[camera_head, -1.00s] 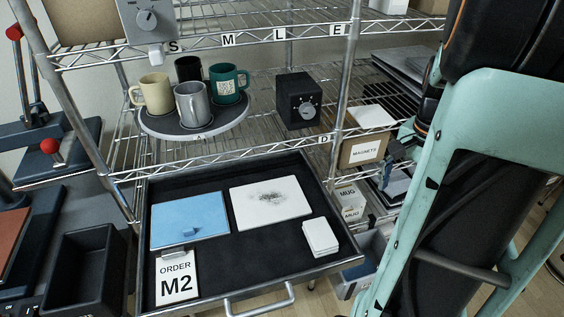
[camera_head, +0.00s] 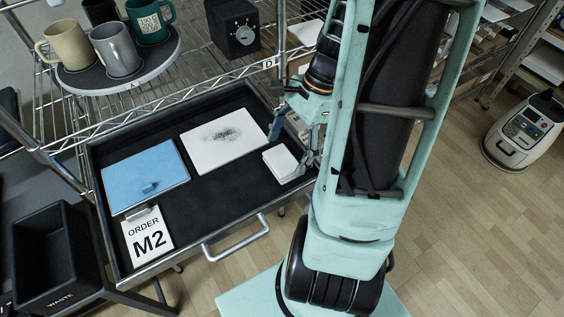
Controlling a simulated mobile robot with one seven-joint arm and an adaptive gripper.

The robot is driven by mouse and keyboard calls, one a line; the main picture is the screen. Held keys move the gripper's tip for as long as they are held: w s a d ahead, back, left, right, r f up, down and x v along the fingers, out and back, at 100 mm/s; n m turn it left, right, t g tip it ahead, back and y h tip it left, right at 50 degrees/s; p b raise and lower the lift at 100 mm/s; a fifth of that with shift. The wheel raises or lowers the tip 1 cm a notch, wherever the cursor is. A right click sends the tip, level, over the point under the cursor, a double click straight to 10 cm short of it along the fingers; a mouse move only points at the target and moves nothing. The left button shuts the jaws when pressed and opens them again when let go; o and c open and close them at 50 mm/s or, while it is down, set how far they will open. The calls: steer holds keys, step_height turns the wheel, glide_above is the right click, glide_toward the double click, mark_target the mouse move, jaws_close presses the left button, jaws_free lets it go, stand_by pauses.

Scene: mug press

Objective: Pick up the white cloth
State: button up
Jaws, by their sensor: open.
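The white cloth (camera_head: 281,164) looks like a small folded white stack with rounded corners. It lies at the right side of the black drawer tray (camera_head: 232,190), beside the white sheet with a dark smudge (camera_head: 224,138). My gripper (camera_head: 293,140) is open, just behind and above the cloth, with its fingers pointing down toward it. One finger shows left of the cloth's far end and the other at its right. A gap seems to remain, but I cannot tell the exact height. My arm hides part of the tray's right edge.
A blue panel (camera_head: 144,177) and an "ORDER M2" card (camera_head: 148,237) lie in the tray's left part. Mugs stand on a round turntable (camera_head: 125,84) on the wire shelf, with a black dial box (camera_head: 235,27) beside it. A waste bin (camera_head: 55,262) stands at left.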

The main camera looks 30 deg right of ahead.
steer(key=shift+x, duration=1.3)
steer(key=c, duration=0.7)
steer(key=shift+r, duration=0.1)
steer(key=shift+r, duration=0.65)
steer(key=shift+s+d+r+p, duration=0.15)
steer(key=shift+s+d+r, duration=1.25)
steer(key=shift+d+r, duration=0.5)
steer(key=shift+s+d+r+p, duration=0.2)
steer(key=shift+s+d+r, duration=1.2)
steer(key=shift+d+r, duration=0.5)
steer(key=shift+s+d+r+p, duration=0.15)
steer(key=shift+s+d+r, duration=1.25)
steer(key=shift+d+r, duration=0.5)
steer(key=shift+a, duration=0.1)
